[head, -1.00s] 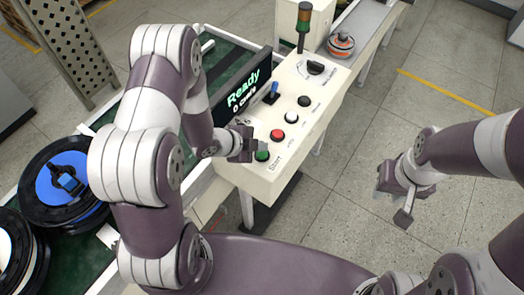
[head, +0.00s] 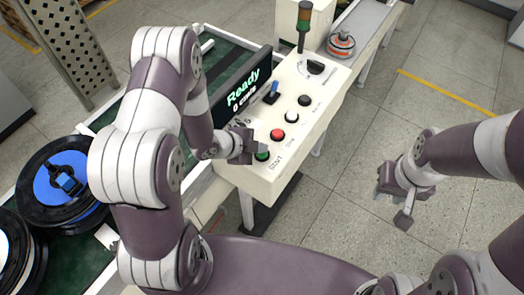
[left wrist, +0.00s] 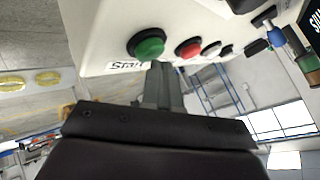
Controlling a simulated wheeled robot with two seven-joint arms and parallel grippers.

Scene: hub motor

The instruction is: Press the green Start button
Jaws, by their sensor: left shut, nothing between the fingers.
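The green Start button (head: 262,155) sits at the near end of the cream control box (head: 262,184), with a "Start" label beside it. My left gripper (head: 258,147) is shut and empty. Its fingertips are close to the green button and partly overlap it in the head view. In the left wrist view the fingertips (left wrist: 160,66) appear just beside the button; I cannot tell if they touch. My right gripper (head: 391,202) hangs over the floor, right of the box, away from the buttons; its jaw state is unclear.
A red button (head: 277,134), a white button (head: 291,115) and a black button (head: 304,101) line the box. A blue-handled lever (head: 272,92) and a "Ready" screen (head: 243,90) stand beside them. Black reels (head: 68,184) lie on the green conveyor at left.

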